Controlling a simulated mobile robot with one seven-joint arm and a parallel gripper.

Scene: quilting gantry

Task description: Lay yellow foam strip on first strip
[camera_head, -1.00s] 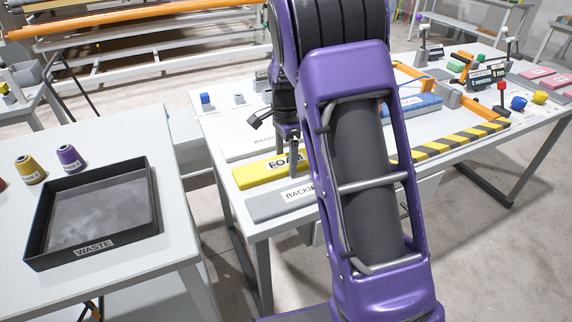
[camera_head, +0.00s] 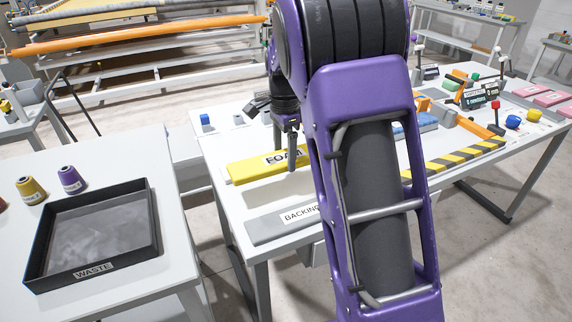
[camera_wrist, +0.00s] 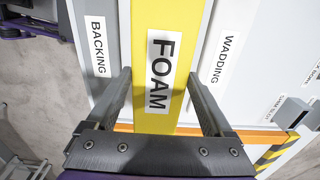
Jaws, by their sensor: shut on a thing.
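The yellow foam strip (camera_head: 243,172), labelled FOAM, is held by my gripper (camera_head: 288,155) above the white table, behind the grey backing strip (camera_head: 268,227). In the wrist view the foam strip (camera_wrist: 152,118) runs between my two fingers (camera_wrist: 160,78). The backing strip (camera_wrist: 98,20) is on its left there, and the white wadding strip (camera_wrist: 222,75) is on its right. In the head view the wadding strip is hidden behind the foam. My arm hides part of the table. I cannot tell which strip is the first strip.
A blue piece (camera_head: 425,121) lies on the table right of my arm, near a yellow-and-black striped edge (camera_head: 455,160). Orange fixtures (camera_head: 480,126) and small coloured items stand at the right. A black waste tray (camera_head: 100,262) sits on the left table beside thread cones (camera_head: 71,180).

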